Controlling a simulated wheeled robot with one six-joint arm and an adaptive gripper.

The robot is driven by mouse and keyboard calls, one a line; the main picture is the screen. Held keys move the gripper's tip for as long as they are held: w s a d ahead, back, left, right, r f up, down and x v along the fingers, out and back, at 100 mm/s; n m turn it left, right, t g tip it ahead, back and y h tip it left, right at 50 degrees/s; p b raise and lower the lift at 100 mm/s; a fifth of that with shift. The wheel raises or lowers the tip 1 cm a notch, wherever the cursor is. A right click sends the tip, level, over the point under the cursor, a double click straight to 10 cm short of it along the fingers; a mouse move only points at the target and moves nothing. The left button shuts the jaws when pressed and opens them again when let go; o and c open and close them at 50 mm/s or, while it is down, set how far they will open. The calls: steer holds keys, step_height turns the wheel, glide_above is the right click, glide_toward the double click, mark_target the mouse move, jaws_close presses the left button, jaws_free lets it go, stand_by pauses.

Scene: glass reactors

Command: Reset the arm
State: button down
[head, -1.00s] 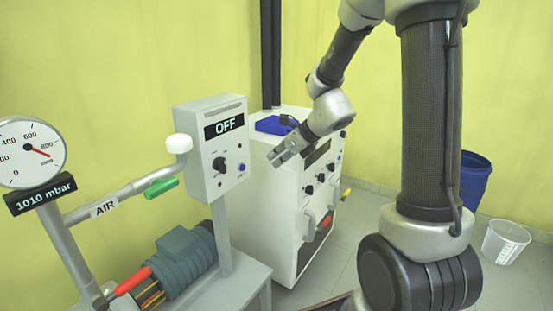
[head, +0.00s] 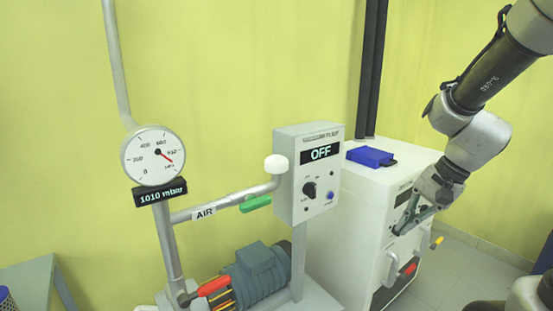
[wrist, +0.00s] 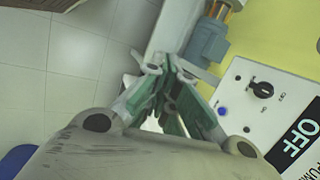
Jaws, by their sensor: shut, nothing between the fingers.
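My gripper (head: 402,228) is at the right of the head view, its fingers pointing down and left in front of the white cabinet's (head: 345,215) panel. It is shut and holds nothing. In the wrist view, the fingers (wrist: 166,72) meet at the tips, with green inner faces. My gripper is apart from the grey control box (head: 308,172), which reads OFF. Whether the gripper touches the cabinet cannot be told.
A round gauge (head: 153,156) with a 1010 mbar display (head: 160,192) stands at left. A pipe with a green handle (head: 256,203) runs to the control box. A motor pump (head: 262,272) sits below. A blue object (head: 370,156) lies on the cabinet.

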steer(key=s+d+r+n+t+h, duration=0.2)
steer(key=s+d+r+n+h, duration=0.2)
steer(key=s+r+n, duration=0.5)
steer(key=s+d+r, duration=0.1)
steer(key=s+d, duration=0.1)
steer(key=s, duration=0.1)
steer(key=shift+d+t, duration=0.15)
steer(key=shift+t, duration=0.15)
stand_by(1.2)
